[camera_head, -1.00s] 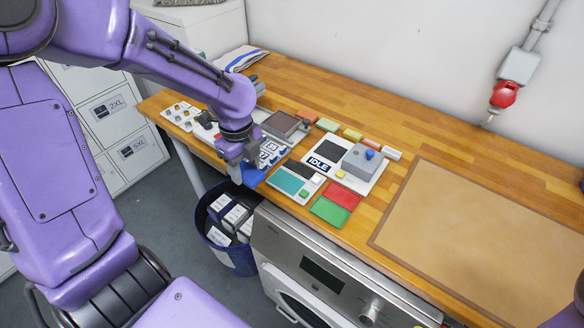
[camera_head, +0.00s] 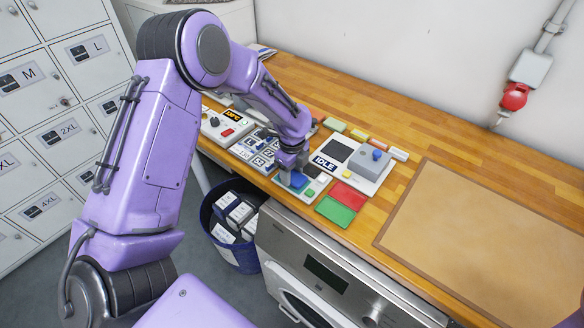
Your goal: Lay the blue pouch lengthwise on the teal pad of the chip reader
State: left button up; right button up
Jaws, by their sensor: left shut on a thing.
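The blue pouch (camera_head: 298,180) shows as a small blue patch at the fingertips of my left gripper (camera_head: 291,176). The gripper points down and is shut on the pouch. The pouch is over the teal pad of the chip reader (camera_head: 309,193), a small pale device with a green button near the table's front edge. The gripper and pouch hide most of the teal pad. I cannot tell whether the pouch touches the pad or how it is turned. My right gripper is out of view.
A device marked IDLE (camera_head: 362,180) stands right of the reader, behind a red pad (camera_head: 348,194) and a green pad (camera_head: 335,210). A blue bin (camera_head: 213,230) holding boxes stands below the table edge. A large tan mat (camera_head: 490,235) lies bare at right.

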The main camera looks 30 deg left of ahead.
aim_at(292, 175)
pick_arm(q)
jog(key=shift+f, duration=0.1)
jog(key=o, duration=1)
jog(key=shift+o, duration=0.2)
jog(key=shift+r, duration=0.25)
notch_tip(292, 175, up, 12)
jog(key=b, duration=0.3)
jog(key=shift+f, duration=0.2)
